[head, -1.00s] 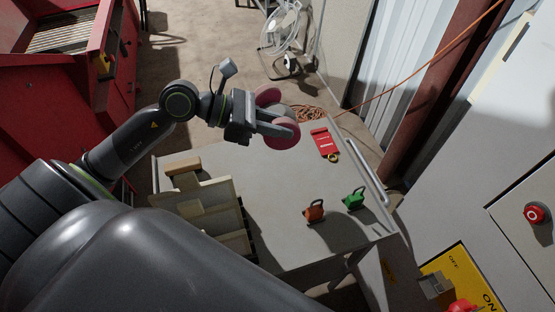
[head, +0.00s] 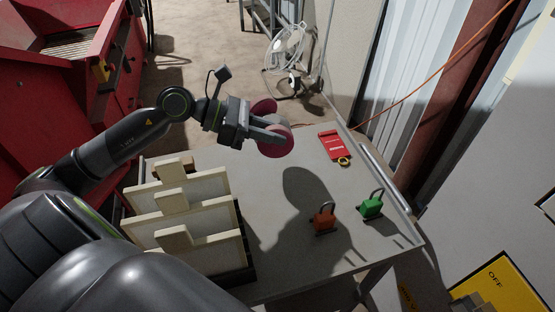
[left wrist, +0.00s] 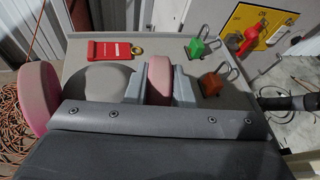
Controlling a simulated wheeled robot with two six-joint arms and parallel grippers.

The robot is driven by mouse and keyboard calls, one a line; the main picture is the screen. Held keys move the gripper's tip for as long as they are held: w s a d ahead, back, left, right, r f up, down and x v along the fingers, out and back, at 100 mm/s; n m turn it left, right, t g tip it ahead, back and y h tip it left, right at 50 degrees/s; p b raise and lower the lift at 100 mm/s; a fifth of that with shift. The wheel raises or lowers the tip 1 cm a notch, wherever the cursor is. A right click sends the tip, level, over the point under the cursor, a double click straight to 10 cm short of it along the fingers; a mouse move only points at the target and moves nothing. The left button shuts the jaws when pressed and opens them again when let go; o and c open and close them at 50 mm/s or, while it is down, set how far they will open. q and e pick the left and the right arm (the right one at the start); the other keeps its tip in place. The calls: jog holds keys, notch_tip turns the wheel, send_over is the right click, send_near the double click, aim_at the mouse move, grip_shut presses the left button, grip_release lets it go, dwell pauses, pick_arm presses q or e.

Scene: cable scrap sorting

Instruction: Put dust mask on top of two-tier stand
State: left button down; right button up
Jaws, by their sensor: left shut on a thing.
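The dust mask (head: 272,129) has two round pink filter discs and a grey middle. My left gripper (head: 270,134) is shut on it and holds it above the far part of the table. In the left wrist view one pink disc (left wrist: 159,78) sits between the two fingers, and the other disc (left wrist: 38,98) sticks out at the left. A cream stepped stand (head: 188,230) with upright panels stands on the table's near left, nearer than the gripper; it seems to be the two-tier stand. Its supporting surfaces are partly hidden. My right gripper is not seen.
On the grey table (head: 290,255) are an orange padlock (head: 324,219), a green padlock (head: 372,207) and a red tag (head: 334,145) with a yellow ring. The table's middle is clear. A red machine (head: 60,110) stands left.

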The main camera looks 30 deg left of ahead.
pick_arm(q)
notch_tip(320, 180, down, 7)
jog(key=shift+f, duration=0.2)
dwell(0.3)
jog(key=shift+f+b, duration=0.15)
jog(key=shift+b, duration=0.2)
jog(key=c, duration=1.3)
grip_release()
jog(key=shift+o, duration=0.2)
